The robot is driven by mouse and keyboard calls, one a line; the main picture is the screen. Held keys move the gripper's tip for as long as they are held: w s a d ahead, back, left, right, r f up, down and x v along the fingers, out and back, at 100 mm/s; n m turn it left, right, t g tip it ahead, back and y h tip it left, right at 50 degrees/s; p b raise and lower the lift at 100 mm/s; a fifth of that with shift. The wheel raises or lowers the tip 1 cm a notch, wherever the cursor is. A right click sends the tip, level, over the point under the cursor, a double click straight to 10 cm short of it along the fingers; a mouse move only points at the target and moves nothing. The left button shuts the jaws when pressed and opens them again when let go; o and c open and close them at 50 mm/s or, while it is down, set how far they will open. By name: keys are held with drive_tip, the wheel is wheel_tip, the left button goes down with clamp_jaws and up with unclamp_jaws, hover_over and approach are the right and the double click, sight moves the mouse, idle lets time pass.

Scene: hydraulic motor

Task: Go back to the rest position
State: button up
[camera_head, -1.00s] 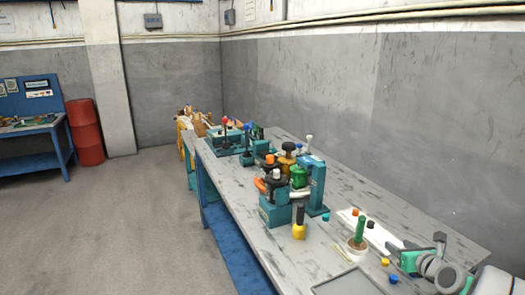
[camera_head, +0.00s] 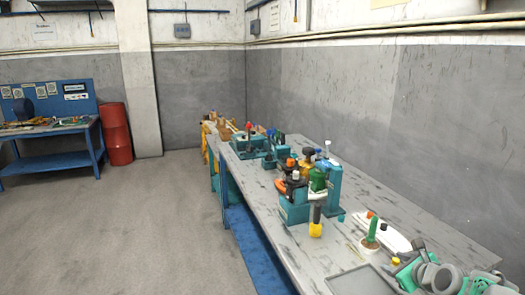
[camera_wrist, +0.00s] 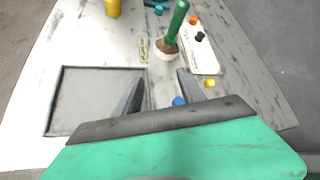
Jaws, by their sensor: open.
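My gripper (camera_wrist: 160,76) is open in the wrist view, with its two dark fingers apart and nothing between them. It hangs over the workbench (camera_wrist: 105,35), beside a grey tray (camera_wrist: 95,100). A small blue cap (camera_wrist: 178,101) shows just beyond the gripper body, partly hidden. In the head view my arm is folded at the lower right corner, over the near end of the bench, and its fingers are hard to make out there.
A green-handled piece in a white cup (camera_head: 370,243) stands near the arm, with a white plate (camera_head: 393,238) and small caps around it. The teal motor assembly (camera_head: 295,208) and a yellow-based tool (camera_head: 316,229) stand further along. Open floor (camera_head: 120,225) lies left.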

drive_tip(key=s+a+r+n+g+p, duration=0.2)
drive_tip(key=s+a+n, duration=0.2)
drive_tip(key=a+n, duration=0.45)
drive_tip(key=s+a+r+n+g+p, duration=0.2)
drive_tip(key=s+a+r+n, duration=0.15)
drive_tip(key=a+n, duration=0.45)
drive_tip(key=s+a+n+g+p, duration=0.1)
drive_tip(key=s+a+n+g, duration=0.1)
drive_tip(key=s+a+n, duration=0.2)
drive_tip(key=s+a+r+n+g+p, duration=0.1)
drive_tip(key=s+a+n, duration=0.3)
drive_tip(key=s+n, duration=0.4)
drive_tip(key=s+g, duration=0.1)
drive_tip(key=s, duration=0.2)
drive_tip(key=shift+s+p, duration=0.2)
drive_tip(key=shift+p, duration=0.1)
drive_tip(key=shift+r, duration=0.1)
